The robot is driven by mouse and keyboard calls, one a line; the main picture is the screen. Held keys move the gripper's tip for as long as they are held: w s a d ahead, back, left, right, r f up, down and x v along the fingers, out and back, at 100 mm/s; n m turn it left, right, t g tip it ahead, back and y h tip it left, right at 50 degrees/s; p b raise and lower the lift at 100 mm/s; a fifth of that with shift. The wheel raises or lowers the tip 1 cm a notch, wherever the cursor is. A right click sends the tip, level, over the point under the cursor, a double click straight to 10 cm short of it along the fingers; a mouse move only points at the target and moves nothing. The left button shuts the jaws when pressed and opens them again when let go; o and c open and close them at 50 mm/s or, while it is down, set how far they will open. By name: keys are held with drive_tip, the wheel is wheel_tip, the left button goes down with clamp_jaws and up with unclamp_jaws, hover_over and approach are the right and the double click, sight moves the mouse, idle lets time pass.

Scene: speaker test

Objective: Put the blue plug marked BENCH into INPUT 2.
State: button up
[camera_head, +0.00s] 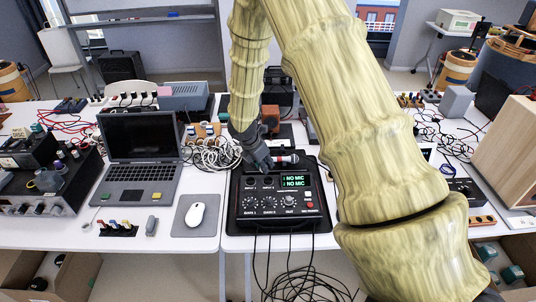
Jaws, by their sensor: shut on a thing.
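The black input box (312,206) stands at the front of the middle table. Its green display reads NO MIC for 1 and 2. The INPUT 1 and INPUT 2 sockets are on its upper left face, partly hard to see under my gripper. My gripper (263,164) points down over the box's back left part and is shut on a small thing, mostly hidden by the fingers. I cannot make out its colour or the mark BENCH. A dark plug with a red band (287,159) shows just right of the fingertips; I cannot tell whether it touches them.
A laptop (140,143), a mouse (197,215) on a grey mat (187,229) and a tangle of white cable (213,156) lie left of the box. Black cables (292,268) hang off the front edge. My arm covers much of the right side.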

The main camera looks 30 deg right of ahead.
drive_tip(key=d+n, duration=0.1)
drive_tip(key=n, duration=0.1)
drive_tip(key=d+n+t, duration=0.1)
drive_tip(key=shift+w+r+n+y+p, duration=0.15)
drive_tip(key=shift+r+n+y+p, duration=0.15)
drive_tip(key=shift+r+n+p, duration=0.1)
drive_tip(key=shift+f, duration=0.1)
drive_tip(key=shift+f+b, duration=2.45)
drive_tip(key=shift+b, duration=0.2)
drive_tip(key=shift+f+b, duration=0.35)
drive_tip(key=shift+f, duration=0.3)
drive_tip(key=shift+f, duration=0.2)
drive_tip(key=o, duration=0.9)
drive_tip(key=shift+r, duration=0.15)
drive_tip(key=v, duration=1.1)
drive_tip(key=shift+s+a+r, duration=0.2)
drive_tip(key=shift+s+r, duration=0.05)
